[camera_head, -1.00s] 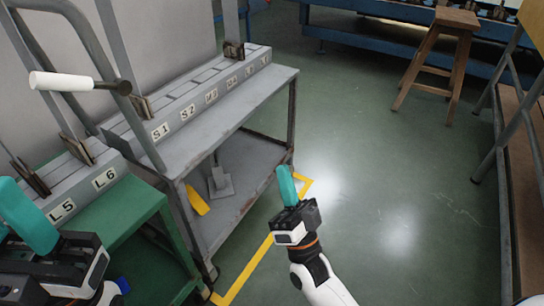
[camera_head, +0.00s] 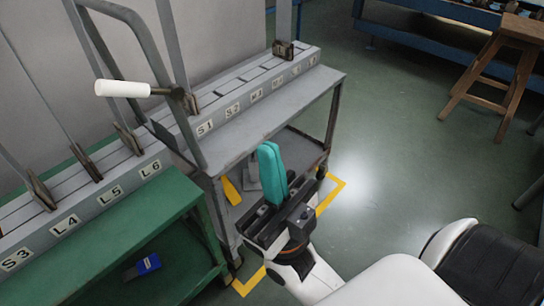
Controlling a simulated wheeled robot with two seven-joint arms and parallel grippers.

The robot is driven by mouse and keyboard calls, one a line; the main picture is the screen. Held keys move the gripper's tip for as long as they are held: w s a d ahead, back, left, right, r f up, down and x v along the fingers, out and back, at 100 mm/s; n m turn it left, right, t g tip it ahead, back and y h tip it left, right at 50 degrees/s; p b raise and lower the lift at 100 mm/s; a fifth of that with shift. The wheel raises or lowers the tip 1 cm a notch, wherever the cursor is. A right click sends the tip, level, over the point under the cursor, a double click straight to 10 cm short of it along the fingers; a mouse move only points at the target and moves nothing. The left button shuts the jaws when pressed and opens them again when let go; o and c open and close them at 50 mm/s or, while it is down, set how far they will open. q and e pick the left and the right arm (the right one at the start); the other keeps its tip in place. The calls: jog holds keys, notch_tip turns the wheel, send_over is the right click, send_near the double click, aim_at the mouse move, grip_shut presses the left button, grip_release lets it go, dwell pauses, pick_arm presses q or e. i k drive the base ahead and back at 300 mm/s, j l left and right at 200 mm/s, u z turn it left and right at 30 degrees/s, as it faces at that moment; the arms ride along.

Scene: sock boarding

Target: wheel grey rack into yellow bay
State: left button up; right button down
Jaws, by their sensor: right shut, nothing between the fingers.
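The grey rack (camera_head: 235,150) stands upright at centre left in the head view, with labels S1, S2 and others along its top. Its tubular handle frame, with a white grip (camera_head: 122,89), rises at its left end. Yellow floor tape (camera_head: 333,193) marks the bay; corners show by the rack's right end and near its front left leg. The rack and my gripper hide part of the tape. My right gripper (camera_head: 268,150), with teal fingers, is shut and empty. It appears in front of the rack's lower shelf; I cannot tell if it touches. My left gripper is out of view.
A green rack (camera_head: 185,200), labelled S3, L4, L5 and L6, stands close on the left, with a blue item (camera_head: 148,264) on its lower shelf. A wooden stool (camera_head: 497,70) and blue bench (camera_head: 420,22) are at the back right. The floor between is clear.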

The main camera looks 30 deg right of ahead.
aim_at(253, 102)
jog(key=l+u, duration=0.45)
jog(key=l, duration=0.35)
jog(key=l+u, duration=0.5)
jog(key=l, duration=0.35)
jog(key=k+l, duration=0.1)
jog(key=l, duration=0.55)
jog(key=k+l, duration=0.1)
jog(key=l, duration=1.2)
jog(key=k+u, duration=0.05)
